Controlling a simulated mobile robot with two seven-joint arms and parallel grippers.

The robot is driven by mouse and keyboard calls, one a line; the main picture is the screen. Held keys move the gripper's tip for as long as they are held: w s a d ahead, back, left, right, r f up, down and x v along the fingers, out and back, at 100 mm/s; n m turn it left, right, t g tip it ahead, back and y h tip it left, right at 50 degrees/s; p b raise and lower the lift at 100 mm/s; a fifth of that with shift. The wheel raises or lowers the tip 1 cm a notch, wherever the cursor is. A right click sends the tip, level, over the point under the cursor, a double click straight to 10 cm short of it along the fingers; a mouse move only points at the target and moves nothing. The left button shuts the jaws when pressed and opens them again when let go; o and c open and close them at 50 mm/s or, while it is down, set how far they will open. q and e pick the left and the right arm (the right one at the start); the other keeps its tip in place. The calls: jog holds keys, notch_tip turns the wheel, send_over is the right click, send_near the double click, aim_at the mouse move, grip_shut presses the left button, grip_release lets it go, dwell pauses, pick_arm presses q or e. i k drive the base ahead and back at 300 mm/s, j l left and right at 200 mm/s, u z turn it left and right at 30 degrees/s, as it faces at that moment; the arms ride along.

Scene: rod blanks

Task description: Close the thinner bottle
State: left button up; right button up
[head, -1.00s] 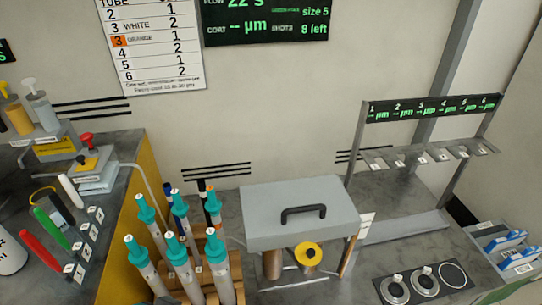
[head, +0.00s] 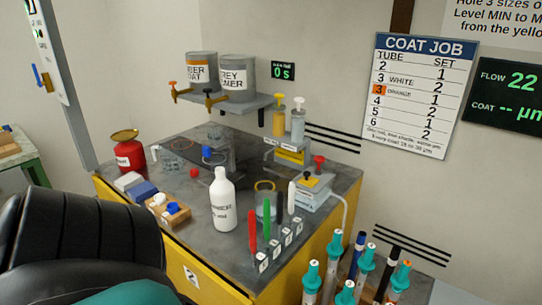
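A white bottle (head: 224,203) with a narrow white neck stands upright on the grey bench top in the head view. Its label is partly readable and ends in "NER". I see no cap of another colour on its neck, and the mouth is too small to tell whether it is open. A wooden block (head: 178,217) with small white and blue pieces stands to its left; I cannot tell whether one is a cap. Neither gripper is in view. A black part of mine, with teal below it, fills the lower left.
A red can (head: 130,156) stands at the bench's left end. Teal-topped tubes (head: 311,277) stand at lower right. Two paint tanks (head: 238,74) sit on a shelf behind.

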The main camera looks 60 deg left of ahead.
aim_at(222, 202)
jog(key=u, duration=2.1)
